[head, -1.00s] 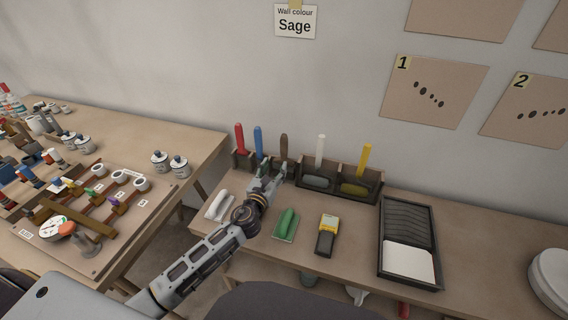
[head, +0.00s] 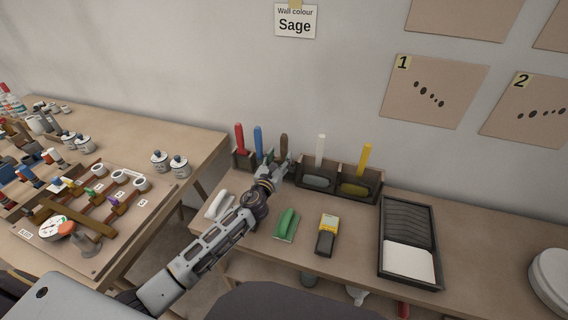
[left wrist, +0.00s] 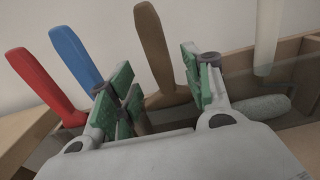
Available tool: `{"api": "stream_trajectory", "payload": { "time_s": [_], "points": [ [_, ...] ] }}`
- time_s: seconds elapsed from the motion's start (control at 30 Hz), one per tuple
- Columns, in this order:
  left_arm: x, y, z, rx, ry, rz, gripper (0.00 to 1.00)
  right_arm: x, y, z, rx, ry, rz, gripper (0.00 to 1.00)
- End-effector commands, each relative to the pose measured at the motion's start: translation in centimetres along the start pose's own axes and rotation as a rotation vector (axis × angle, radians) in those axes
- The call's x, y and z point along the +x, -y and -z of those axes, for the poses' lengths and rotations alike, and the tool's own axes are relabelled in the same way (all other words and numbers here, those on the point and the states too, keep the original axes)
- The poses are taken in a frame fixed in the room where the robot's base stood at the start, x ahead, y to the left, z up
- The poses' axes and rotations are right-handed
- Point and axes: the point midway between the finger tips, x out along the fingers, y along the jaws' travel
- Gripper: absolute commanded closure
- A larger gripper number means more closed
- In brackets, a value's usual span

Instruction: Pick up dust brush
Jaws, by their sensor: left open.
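A wooden rack (head: 310,187) holds several upright handles. They are red (head: 239,138), blue (head: 259,142), brown (head: 284,146), white (head: 320,150) and yellow (head: 365,160). Which one is the dust brush I cannot tell for sure. My left gripper (head: 279,166) is open at the rack, in front of the brown handle. In the left wrist view the brown handle (left wrist: 157,50) stands between the two green-padded fingers of the gripper (left wrist: 158,88), not clamped. The lower end of the brown handle is hidden. My right gripper is not in view.
A white-handled tool (head: 218,205), a green-handled float (head: 286,225) and a yellow-and-black device (head: 327,236) lie in front of the rack. A black paint tray (head: 437,250) stands to the right. The red and blue handles are close left of the gripper.

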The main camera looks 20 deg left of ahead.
Motion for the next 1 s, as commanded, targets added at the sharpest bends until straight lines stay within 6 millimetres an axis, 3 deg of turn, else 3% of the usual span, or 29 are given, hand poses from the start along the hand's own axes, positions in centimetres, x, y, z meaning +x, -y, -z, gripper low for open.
{"api": "stream_trajectory", "payload": {
  "time_s": [0.37, 0.8, 1.0],
  "points": [
    [0.7, 0.0, 0.0, -0.001, 0.000, -0.001, 0.50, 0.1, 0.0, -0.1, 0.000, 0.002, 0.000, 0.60],
    [4.4, 0.1, -0.1, -0.001, 0.000, -0.001, 0.50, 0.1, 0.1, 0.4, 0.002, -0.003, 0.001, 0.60],
    [5.2, 0.1, -0.1, 0.000, 0.000, 0.000, 0.50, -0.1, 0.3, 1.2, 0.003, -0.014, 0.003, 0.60]
  ]
}}
